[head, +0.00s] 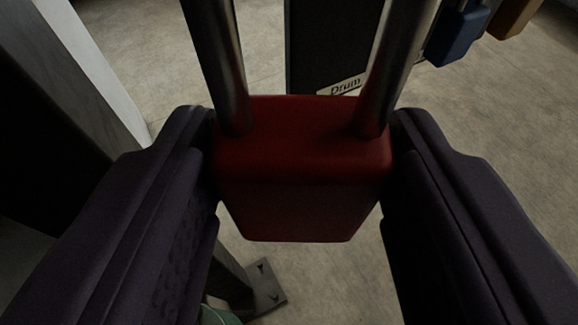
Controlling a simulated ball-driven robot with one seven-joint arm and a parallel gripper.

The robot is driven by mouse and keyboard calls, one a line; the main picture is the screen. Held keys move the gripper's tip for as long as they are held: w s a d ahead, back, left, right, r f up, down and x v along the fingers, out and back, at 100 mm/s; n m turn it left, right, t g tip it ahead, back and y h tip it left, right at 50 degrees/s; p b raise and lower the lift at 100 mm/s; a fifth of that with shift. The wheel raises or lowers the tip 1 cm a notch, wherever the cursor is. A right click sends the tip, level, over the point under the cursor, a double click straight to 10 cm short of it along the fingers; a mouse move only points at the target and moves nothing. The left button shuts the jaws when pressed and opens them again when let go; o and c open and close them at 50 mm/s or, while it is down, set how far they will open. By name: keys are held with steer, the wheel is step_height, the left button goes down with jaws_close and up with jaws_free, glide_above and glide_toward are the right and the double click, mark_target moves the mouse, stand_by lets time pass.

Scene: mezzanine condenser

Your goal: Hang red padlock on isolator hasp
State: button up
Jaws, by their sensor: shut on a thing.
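The red padlock (302,185) fills the middle of the head view, with its two steel shackle legs running up out of the top of the picture. My gripper (303,170) is shut on the padlock, one dark finger pressed to each side of its body. The top of the shackle is out of view, so I cannot tell whether it touches anything. The isolator hasp does not show in this view.
A dark panel (330,40) with a label reading "Drum" (343,86) is behind the shackle. A blue padlock (457,36) and a yellow-brown one (513,16) hang at the upper right. A grey post (85,75) stands at left, a bolted foot plate (265,287) below. Concrete floor (490,130) lies beyond.

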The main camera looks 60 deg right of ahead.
steer(key=w+d+f+b, duration=0.1)
steer(key=w+d+f, duration=0.1)
steer(key=w+d, duration=0.3)
steer(key=shift+w, duration=1.6)
steer(key=o, duration=1.3)
steer(key=shift+r, duration=0.1)
